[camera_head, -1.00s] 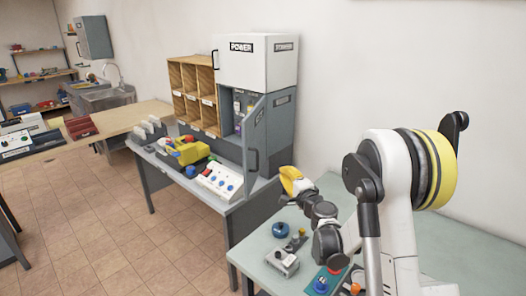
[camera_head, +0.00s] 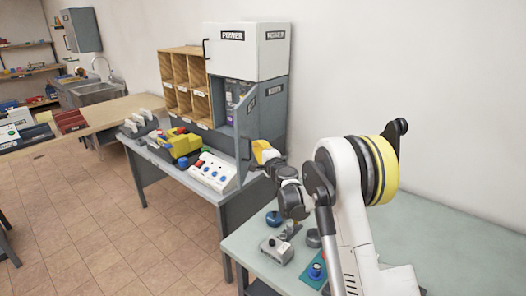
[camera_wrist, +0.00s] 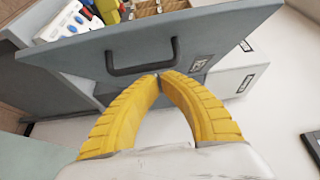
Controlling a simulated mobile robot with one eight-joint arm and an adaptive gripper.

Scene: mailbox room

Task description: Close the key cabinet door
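The grey cabinet (camera_head: 270,105) stands at the right end of the grey table, below a white unit marked POWER. Its grey door (camera_head: 246,118) stands open, swung out to the front, and bottles or similar items show inside. In the wrist view the door (camera_wrist: 235,35) fills much of the picture, with its dark bar handle (camera_wrist: 140,70) in the middle. My yellow gripper (camera_wrist: 158,77) has its fingertips together at the lower edge of the handle; I cannot tell whether they touch it. In the head view my gripper (camera_head: 262,150) is beside the door's outer side.
The white POWER unit (camera_head: 248,55) is above the cabinet and wooden pigeonholes (camera_head: 184,85) are left of it. A white box with buttons (camera_head: 213,171) and a yellow item (camera_head: 181,142) lie on the table. A nearer table (camera_head: 425,235) holds small devices under my arm.

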